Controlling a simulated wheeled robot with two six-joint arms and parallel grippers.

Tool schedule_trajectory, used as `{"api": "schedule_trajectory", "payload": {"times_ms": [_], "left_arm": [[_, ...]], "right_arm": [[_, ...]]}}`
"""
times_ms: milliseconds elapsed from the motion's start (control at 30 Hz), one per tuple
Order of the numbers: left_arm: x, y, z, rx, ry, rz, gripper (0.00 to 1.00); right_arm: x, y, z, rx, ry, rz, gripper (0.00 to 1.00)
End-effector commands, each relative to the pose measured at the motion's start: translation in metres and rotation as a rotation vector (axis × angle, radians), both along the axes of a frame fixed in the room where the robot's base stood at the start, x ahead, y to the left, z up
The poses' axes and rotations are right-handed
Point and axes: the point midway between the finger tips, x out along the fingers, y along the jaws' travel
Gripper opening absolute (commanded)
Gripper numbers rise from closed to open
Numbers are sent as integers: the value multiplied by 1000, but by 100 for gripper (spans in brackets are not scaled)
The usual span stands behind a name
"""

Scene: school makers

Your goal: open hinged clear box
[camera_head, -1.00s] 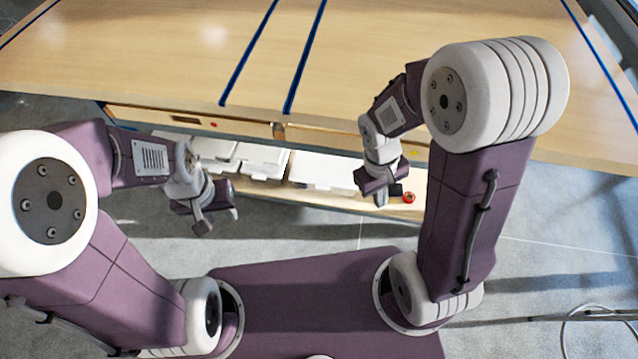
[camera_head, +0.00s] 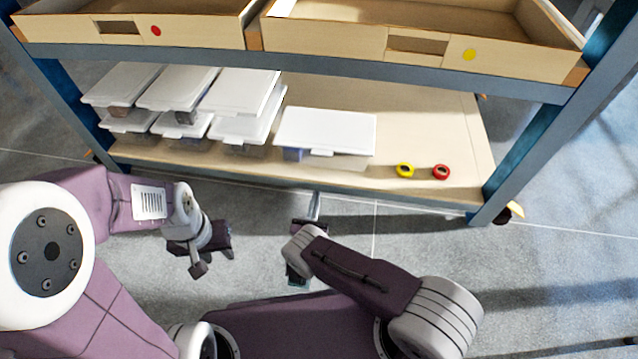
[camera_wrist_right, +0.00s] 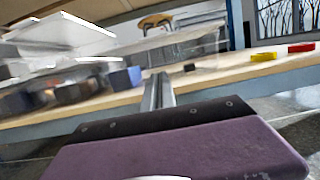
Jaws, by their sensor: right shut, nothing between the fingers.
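A clear box with a white lid (camera_head: 325,131) sits alone on the lower shelf, right of the stacked boxes, with its lid down. Something blue shows through its lower left front. In the right wrist view its clear wall (camera_wrist_right: 200,64) is blurred, just beyond my right gripper. My right gripper (camera_head: 316,206) is shut and empty in front of the shelf, below this box in the head view; its fingers also show in the right wrist view (camera_wrist_right: 158,90). My left gripper (camera_head: 214,262) hangs over the floor, in front of the shelf's left part; its finger gap is unclear.
Several similar white-lidded boxes (camera_head: 185,90) are stacked on the left of the lower shelf (camera_head: 440,120). A yellow tape roll (camera_head: 405,171) and a red one (camera_head: 441,172) lie on the right. Wooden drawers (camera_head: 430,45) and a blue-grey crossbar (camera_head: 350,68) overhang the shelf. The shelf's back right is bare.

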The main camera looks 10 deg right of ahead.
Motion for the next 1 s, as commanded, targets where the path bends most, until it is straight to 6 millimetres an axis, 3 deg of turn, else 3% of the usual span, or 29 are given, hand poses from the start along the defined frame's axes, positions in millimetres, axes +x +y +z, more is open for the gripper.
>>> {"api": "schedule_trajectory", "payload": {"times_ms": [33, 267, 733, 833, 1000], "left_arm": [[0, 0, -5, 0, -1, 0, 36], [0, 0, -6, 0, -1, 0, 36], [0, 0, -58, 0, -1, 0, 36], [0, 0, -58, 0, 0, 0, 36], [0, 0, -63, 0, -1, 0, 36]], "right_arm": [[-2, 4, -7, -6, -8, 20, 0], [4, 4, -4, -7, -11, 26, 0], [92, -26, 15, -5, -12, 22, 0], [92, -24, 37, -8, -9, 25, 0], [91, -24, 55, -8, -9, 25, 0]]}}
